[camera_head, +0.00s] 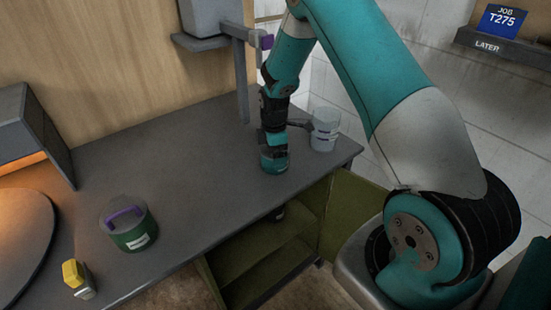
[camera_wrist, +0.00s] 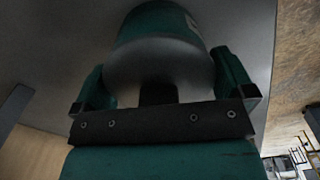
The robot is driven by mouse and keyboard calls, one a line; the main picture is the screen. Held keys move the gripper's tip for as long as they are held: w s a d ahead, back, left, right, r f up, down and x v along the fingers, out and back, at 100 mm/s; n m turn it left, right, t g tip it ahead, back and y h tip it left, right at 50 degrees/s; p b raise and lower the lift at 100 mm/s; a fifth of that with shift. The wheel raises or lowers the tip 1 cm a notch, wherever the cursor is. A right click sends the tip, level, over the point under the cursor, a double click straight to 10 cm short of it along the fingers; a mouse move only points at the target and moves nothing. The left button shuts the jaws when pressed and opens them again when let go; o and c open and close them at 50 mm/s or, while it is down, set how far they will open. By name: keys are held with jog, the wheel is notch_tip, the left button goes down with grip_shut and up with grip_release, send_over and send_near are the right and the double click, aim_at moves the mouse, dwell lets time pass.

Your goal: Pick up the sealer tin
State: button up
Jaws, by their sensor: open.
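A small teal-green tin (camera_head: 274,168) with a grey top stands on the dark counter, right under my gripper (camera_head: 274,150). I take it for the sealer tin, though its label is not readable. In the wrist view the tin (camera_wrist: 158,25) fills the space between and beyond my gripper's two fingers (camera_wrist: 165,85). The fingers are apart, one on each side of the tin's grey top. I cannot tell whether they touch it. My gripper partly hides the tin in the head view.
A whitish cup (camera_head: 325,130) stands close to the right of my gripper. A green tin with a purple handle (camera_head: 135,236) and a yellow-topped item (camera_head: 77,279) stand at the left. A grey post (camera_head: 241,80) rises behind. An open cupboard (camera_head: 265,255) lies below the counter (camera_head: 190,165).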

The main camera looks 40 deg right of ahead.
jog(key=c, duration=0.7)
jog(key=shift+r, duration=0.15)
notch_tip(320, 180, up, 20)
jog(key=b, duration=0.3)
